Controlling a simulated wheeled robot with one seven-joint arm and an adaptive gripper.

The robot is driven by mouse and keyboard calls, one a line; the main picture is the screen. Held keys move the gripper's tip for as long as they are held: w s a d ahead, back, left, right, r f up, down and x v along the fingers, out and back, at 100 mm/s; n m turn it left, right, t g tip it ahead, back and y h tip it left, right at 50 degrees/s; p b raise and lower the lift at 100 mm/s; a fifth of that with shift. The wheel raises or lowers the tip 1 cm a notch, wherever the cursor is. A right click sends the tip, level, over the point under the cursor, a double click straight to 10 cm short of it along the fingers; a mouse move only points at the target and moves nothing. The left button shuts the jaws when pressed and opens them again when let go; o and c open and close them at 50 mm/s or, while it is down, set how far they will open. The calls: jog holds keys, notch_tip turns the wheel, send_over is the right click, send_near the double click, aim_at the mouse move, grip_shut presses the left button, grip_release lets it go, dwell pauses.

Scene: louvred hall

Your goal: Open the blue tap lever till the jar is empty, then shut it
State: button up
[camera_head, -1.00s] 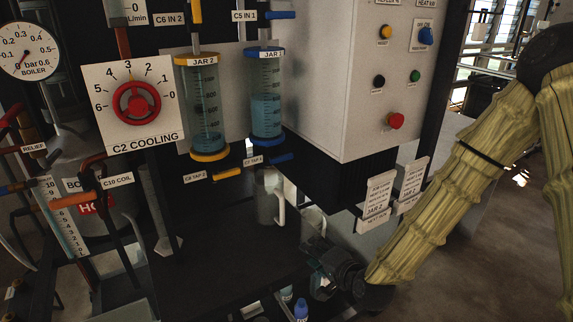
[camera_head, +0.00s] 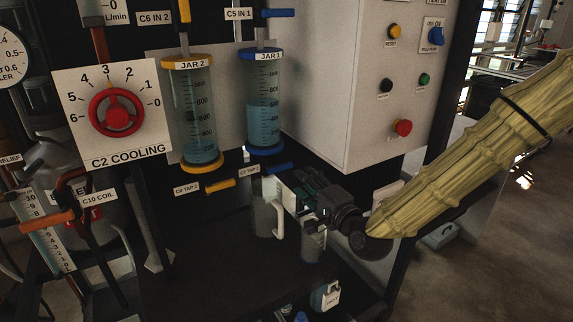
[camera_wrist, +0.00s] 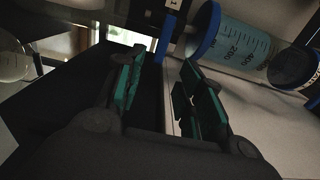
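The blue tap lever (camera_head: 281,167), beside the C7 TAP 1 label, sticks out to the right under Jar 1 (camera_head: 264,105). Jar 1 is a clear, blue-rimmed cylinder holding bluish liquid. My gripper (camera_head: 287,188) is just below the lever in the head view. In the wrist view the two green-padded fingers (camera_wrist: 158,84) are apart with nothing held. The blue lever (camera_wrist: 165,38) shows ahead, its near end lined up with the gap between the fingertips. I cannot tell whether they touch. Jar 1's blue rim (camera_wrist: 204,30) is to the right there.
A jug with a white handle (camera_head: 267,215) stands below the tap, partly behind my gripper. The yellow tap lever (camera_head: 220,185) under Jar 2 (camera_head: 200,115) is to the left. The white control box (camera_head: 345,90) is above right of my gripper.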

aim_at(287, 168)
jog(key=shift+b+x, duration=0.3)
jog(key=shift+x, duration=3.7)
jog(key=shift+a, duration=0.2)
jog(key=shift+x, duration=0.8)
jog(key=shift+c, duration=0.3)
grip_shut()
